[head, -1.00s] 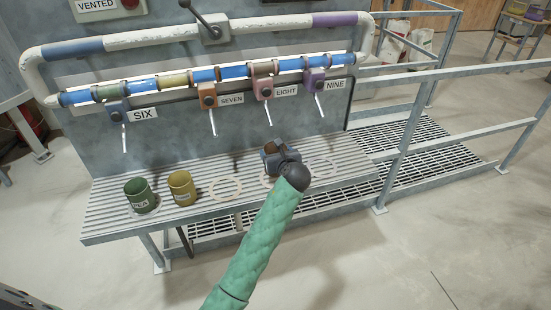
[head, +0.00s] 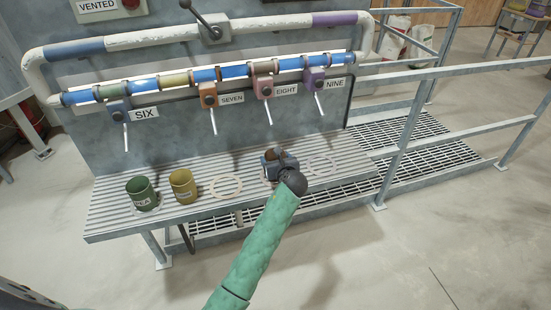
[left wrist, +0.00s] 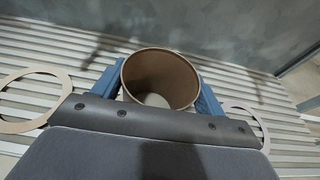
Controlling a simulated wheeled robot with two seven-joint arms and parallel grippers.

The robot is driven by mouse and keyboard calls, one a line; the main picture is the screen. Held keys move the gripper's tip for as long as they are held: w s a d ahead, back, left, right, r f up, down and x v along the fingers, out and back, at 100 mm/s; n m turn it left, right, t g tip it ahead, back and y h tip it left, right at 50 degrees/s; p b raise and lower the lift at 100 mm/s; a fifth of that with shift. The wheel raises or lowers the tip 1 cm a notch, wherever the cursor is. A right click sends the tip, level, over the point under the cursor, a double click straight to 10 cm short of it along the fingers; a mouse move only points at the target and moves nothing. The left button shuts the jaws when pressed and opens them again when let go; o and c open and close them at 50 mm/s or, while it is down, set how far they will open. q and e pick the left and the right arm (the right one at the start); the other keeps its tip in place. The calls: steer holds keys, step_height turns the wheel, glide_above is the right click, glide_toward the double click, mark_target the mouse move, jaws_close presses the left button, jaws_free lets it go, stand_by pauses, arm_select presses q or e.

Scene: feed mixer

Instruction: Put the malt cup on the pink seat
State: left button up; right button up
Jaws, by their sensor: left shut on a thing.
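A brown, open-topped cup (left wrist: 160,80) is between the two blue fingers of my left gripper (head: 279,159), which is shut on it. No label shows on the cup, so I cannot read whether it is malt. The cup looks upright over the ribbed shelf; I cannot tell whether its base touches. The pink seat (head: 266,181), a ring on the shelf below valve EIGHT, is mostly hidden by my gripper and the cup. My right gripper is not in view.
A green cup (head: 141,194) and a yellow cup (head: 183,187) stand at the shelf's left. An empty cream ring (head: 225,186) lies left of my gripper, and a pale ring (head: 322,166) lies right. Valve levers hang above. A railing (head: 400,140) stands at right.

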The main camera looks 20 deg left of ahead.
arm_select(q)
steer(key=o, duration=1.1)
steer(key=shift+c, duration=0.2)
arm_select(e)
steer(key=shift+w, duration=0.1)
arm_select(q)
steer(key=shift+r, duration=0.1)
